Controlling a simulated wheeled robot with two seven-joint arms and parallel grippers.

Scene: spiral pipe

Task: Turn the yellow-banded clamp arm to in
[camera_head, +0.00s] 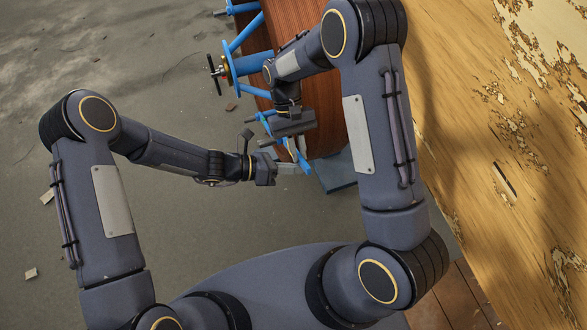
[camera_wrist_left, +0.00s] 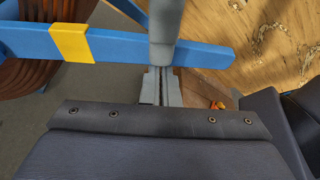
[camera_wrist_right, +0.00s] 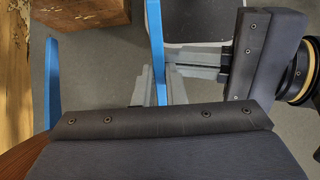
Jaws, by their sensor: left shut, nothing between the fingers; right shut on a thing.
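The blue clamp arm (camera_wrist_left: 120,46) with its yellow band (camera_wrist_left: 72,42) crosses the upper part of the left wrist view. My right gripper (camera_wrist_right: 157,92) is shut on a blue bar (camera_wrist_right: 155,40), seen edge-on in the right wrist view. The band does not show there. In the head view, my left gripper (camera_head: 287,168) is just below my right gripper and partly hides the bar.
The brown spiral pipe (camera_head: 305,22) stands behind, with other blue frame parts (camera_head: 252,63) and a dark cross handle (camera_head: 214,74). A second blue bar (camera_wrist_right: 52,85) rises at left in the right wrist view. A worn wooden surface (camera_head: 480,100) lies at right. Floor at left is mostly clear.

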